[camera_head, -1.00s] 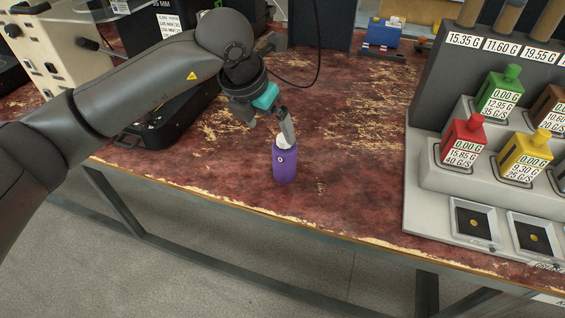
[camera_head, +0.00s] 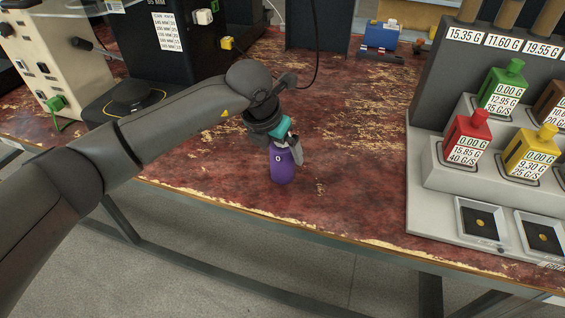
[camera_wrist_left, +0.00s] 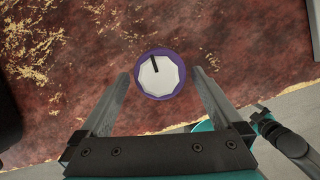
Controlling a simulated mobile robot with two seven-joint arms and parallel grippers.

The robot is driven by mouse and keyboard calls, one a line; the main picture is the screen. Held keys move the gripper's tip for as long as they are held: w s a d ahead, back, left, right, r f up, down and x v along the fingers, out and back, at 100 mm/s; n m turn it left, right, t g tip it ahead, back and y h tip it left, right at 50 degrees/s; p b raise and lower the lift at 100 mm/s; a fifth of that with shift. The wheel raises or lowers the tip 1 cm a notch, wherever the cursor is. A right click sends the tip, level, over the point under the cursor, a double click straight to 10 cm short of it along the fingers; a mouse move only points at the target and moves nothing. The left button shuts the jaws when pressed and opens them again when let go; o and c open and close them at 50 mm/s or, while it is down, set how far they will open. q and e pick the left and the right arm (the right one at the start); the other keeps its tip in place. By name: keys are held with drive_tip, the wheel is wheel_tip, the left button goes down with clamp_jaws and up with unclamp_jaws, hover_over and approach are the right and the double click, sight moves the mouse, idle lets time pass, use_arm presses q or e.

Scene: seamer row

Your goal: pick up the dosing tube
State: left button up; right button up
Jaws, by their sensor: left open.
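The dosing tube, taken to be the purple tube (camera_head: 281,171) with a white cap, stands upright on the worn red tabletop. In the head view its top is partly hidden by my left gripper (camera_head: 286,156). In the left wrist view the tube (camera_wrist_left: 176,93) is seen from above, with a round white cap marked by a dark line. My left gripper (camera_wrist_left: 160,76) is open, its two fingers on either side of the tube. A gap shows between the cap and each finger.
A grey dosing stand (camera_head: 425,205) with green, red and yellow bottles is at the right. A black machine (camera_head: 165,45) and a cream box (camera_head: 45,60) are at the back left. A blue box (camera_head: 381,34) sits far back. The table's front edge is close to the tube.

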use_arm(q)
drive_tip(key=shift+b+x, duration=0.4)
drive_tip(key=shift+x, duration=1)
use_arm(e)
drive_tip(key=shift+w+a+r, duration=0.25)
drive_tip(key=shift+r, duration=0.3)
drive_tip(key=shift+w+a+r, duration=0.2)
drive_tip(key=shift+r, duration=0.3)
use_arm(q)
drive_tip(key=shift+c, duration=0.4)
drive_tip(key=c, duration=1.3)
drive_tip(key=shift+c, duration=0.5)
drive_tip(key=shift+r, duration=0.1)
